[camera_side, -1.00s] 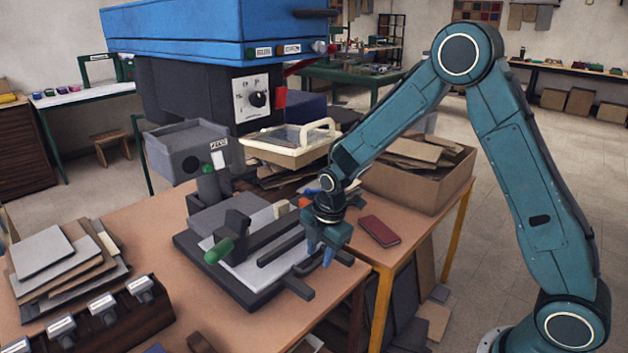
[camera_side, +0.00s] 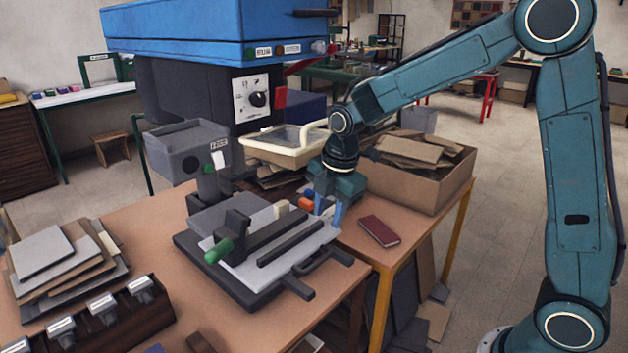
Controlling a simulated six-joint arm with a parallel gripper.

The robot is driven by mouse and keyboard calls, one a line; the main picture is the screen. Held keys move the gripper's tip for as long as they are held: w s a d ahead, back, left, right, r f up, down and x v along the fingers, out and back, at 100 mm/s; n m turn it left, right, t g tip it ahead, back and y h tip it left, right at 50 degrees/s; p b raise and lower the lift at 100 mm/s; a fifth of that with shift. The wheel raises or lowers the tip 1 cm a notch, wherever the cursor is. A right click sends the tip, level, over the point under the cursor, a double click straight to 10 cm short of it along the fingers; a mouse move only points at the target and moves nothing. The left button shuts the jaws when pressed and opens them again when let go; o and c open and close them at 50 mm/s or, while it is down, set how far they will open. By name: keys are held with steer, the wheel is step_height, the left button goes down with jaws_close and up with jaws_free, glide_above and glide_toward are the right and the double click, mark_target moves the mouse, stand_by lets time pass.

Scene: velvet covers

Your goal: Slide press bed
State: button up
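The press bed (camera_side: 228,283) is a dark flat plate with a pale sheet (camera_side: 255,272) and dark bars on it, lying on the wooden table in front of the blue-topped press (camera_side: 215,35). A dark loop handle (camera_side: 325,262) sticks out at its right edge. A green-tipped lever (camera_side: 218,250) lies at its left side. My gripper (camera_side: 330,214) points down behind the bed's right corner, above the handle in the picture and apart from it. Its blue fingers look spread with nothing between them.
A dark red booklet (camera_side: 379,231) lies right of my gripper. A cardboard box (camera_side: 418,190) of board scraps stands behind it. A cream-framed tray (camera_side: 287,150) sits behind the bed. Stacked boards (camera_side: 60,262) and a rack of stamps (camera_side: 100,318) are at left.

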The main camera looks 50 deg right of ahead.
steer(key=shift+r, duration=0.1)
steer(key=c, duration=0.5)
steer(key=shift+d, duration=0.15)
jaws_close()
steer(key=w+d+f+m+t+y, duration=0.1)
steer(key=w+d+f+t+y, duration=0.2)
steer(key=w, duration=0.5)
steer(key=d+f+y, duration=0.1)
steer(key=d, duration=0.1)
steer(key=shift+w+d+t+y, duration=0.3)
steer(key=shift+w+d, duration=0.05)
steer(key=shift+w, duration=0.05)
